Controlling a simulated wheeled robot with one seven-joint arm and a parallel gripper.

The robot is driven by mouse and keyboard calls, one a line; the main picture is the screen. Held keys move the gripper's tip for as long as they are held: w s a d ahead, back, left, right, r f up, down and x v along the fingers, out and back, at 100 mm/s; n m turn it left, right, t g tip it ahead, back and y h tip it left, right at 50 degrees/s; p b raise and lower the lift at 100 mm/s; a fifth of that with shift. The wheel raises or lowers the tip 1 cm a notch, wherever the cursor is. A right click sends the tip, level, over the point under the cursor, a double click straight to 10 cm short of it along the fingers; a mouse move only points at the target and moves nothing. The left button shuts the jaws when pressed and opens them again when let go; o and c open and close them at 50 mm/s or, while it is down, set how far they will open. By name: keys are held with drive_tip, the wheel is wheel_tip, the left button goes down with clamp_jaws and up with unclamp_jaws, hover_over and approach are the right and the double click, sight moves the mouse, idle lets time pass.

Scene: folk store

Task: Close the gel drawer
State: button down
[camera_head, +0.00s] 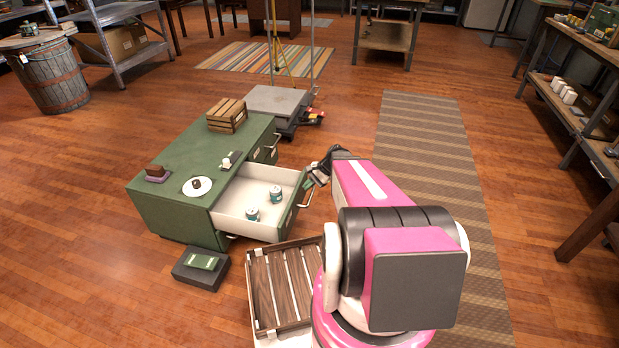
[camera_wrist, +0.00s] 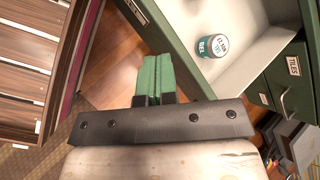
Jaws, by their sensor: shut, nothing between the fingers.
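The green cabinet (camera_head: 160,207) stands left of my arm with one drawer (camera_head: 233,218) pulled out. The drawer has a white inside and a green front (camera_head: 292,208) with a metal handle. Two teal-and-white cans stand in it, a nearer can (camera_head: 252,214) and a farther can (camera_head: 275,194). In the wrist view one can (camera_wrist: 213,46) shows lettering that looks like "GEL", and the drawer's green front (camera_wrist: 172,32) runs beside the fingers. My gripper (camera_head: 314,176) is shut and empty, close to the drawer front's far end. Its green fingers show in the wrist view (camera_wrist: 158,72); contact is unclear.
A slatted wooden crate (camera_head: 285,290) stands close in front of the drawer. A closed drawer labelled "TILES" (camera_wrist: 293,66) is beside the open one. A platform scale (camera_head: 279,102) stands behind the cabinet. A striped runner (camera_head: 430,150) lies clear to the right.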

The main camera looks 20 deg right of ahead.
drive_tip(key=w+d+f+m+t+y, duration=0.3)
drive_tip(key=w+d+f+m+y, duration=0.15)
drive_tip(key=w+d+m, duration=0.2)
drive_tip(key=m+t+y, duration=0.3)
drive_tip(key=m+t, duration=0.3)
drive_tip(key=m, duration=0.1)
approach(305, 174)
drive_tip(key=shift+h, duration=0.25)
drive_tip(key=x, duration=0.7)
drive_tip(key=shift+a+r, duration=0.1)
drive_tip(key=shift+a, duration=0.2)
drive_tip(key=shift+a, duration=0.1)
drive_tip(key=x, duration=2.7)
drive_tip(key=shift+w+r, duration=0.25)
drive_tip(key=shift+w, duration=0.15)
